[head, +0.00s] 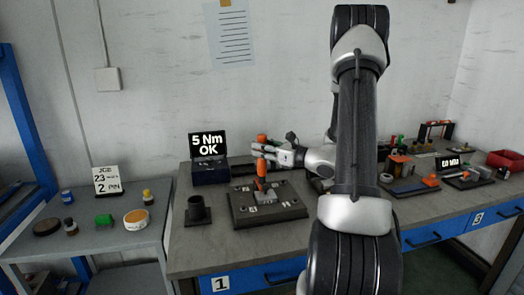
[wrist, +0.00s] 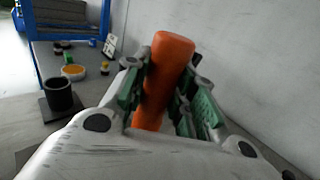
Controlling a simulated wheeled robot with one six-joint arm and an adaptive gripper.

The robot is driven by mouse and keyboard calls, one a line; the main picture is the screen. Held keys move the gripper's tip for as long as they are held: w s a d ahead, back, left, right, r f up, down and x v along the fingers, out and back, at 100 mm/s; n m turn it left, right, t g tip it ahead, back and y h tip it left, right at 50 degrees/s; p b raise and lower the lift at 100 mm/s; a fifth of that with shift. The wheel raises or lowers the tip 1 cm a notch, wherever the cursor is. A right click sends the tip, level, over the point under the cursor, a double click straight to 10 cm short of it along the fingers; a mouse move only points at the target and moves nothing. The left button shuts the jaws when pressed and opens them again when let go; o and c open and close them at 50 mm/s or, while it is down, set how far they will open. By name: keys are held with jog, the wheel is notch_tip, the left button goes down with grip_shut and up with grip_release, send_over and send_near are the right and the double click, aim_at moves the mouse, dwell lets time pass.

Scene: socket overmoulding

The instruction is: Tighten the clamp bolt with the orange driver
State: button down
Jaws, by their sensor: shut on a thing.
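My gripper (head: 278,154) is shut on the orange driver (head: 262,168), which stands upright over the fixture plate. In the wrist view the driver's orange handle (wrist: 168,75) sits between the green finger pads of my gripper (wrist: 170,100). The dark fixture plate (head: 240,213) carries a grey clamp block (head: 265,197), and the driver's lower end reaches down to it. The clamp bolt is too small to make out under the driver. The display box (head: 209,150) behind the plate reads "5 Nm OK".
A black cup-shaped holder (head: 197,212) stands left of the plate, also in the wrist view (wrist: 60,97). A side table (head: 80,240) at the left holds small jars and a sign (head: 106,180). More fixtures and a red bin (head: 506,160) stand at the right.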

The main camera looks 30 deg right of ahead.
aim_at(262, 135)
jog(key=shift+r, duration=2.15)
